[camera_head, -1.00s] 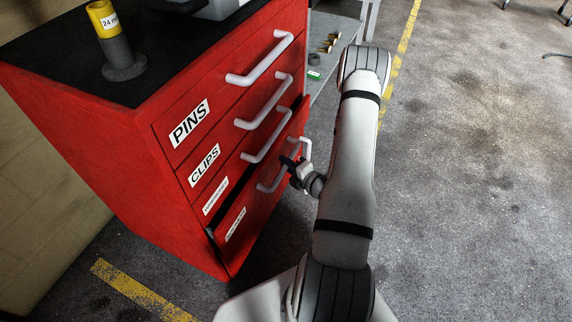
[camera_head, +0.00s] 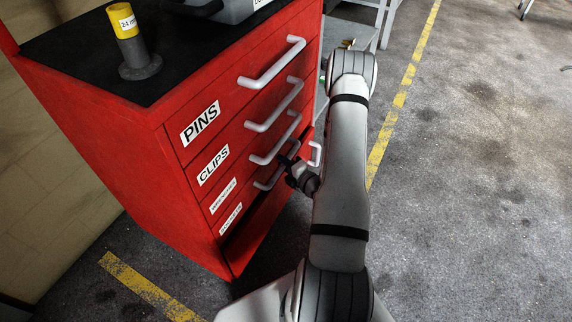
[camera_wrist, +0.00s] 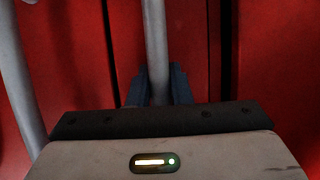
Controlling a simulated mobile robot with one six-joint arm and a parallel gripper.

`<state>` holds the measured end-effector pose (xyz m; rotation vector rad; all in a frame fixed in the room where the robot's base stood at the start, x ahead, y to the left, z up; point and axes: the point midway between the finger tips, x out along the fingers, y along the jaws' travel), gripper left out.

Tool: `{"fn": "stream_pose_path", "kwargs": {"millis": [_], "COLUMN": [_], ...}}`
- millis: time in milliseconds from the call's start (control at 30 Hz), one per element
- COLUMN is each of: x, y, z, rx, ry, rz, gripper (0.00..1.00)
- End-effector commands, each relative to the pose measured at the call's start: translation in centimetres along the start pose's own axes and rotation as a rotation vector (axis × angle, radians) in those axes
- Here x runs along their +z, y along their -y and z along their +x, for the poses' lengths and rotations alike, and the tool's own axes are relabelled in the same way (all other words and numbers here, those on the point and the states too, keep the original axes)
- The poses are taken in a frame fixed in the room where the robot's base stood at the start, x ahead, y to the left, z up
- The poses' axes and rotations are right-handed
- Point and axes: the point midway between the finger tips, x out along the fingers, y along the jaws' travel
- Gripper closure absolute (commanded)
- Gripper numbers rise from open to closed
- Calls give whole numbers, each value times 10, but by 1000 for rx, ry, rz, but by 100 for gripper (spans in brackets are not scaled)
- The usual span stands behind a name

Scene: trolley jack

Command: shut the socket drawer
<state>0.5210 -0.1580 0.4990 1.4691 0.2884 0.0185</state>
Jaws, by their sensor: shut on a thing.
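The red cabinet has labelled drawers with pale bar handles. The lowest labelled drawer (camera_head: 231,219), whose label is too small to read surely, looks nearly flush with those above; I cannot tell whether a small gap is left. My gripper (camera_head: 290,163) is at this drawer's handle (camera_head: 266,184), at the right part of the front. In the wrist view my gripper (camera_wrist: 159,92) is shut around the upright-looking handle bar (camera_wrist: 157,40), with red fronts and dark seams behind. My arm and gripper hide part of the handle.
The drawers marked PINS (camera_head: 200,122) and CLIPS (camera_head: 212,163) are shut above. A yellow-topped grey socket stand (camera_head: 140,64) is on the black cabinet top. A grey shelf is behind my arm. Open concrete floor (camera_head: 470,200) lies to the right.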

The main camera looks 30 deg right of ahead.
Motion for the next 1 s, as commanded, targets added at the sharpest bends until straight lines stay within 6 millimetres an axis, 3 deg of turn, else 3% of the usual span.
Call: {"fn": "stream_pose_path", "kwargs": {"millis": [267, 567, 1000], "x": [1, 2, 3], "y": [-1, 0, 0], "z": [-1, -5, -69], "rx": [4, 2, 1], "ry": [-3, 2, 4], "rz": [-1, 1, 3], "gripper": [62, 60, 60]}}
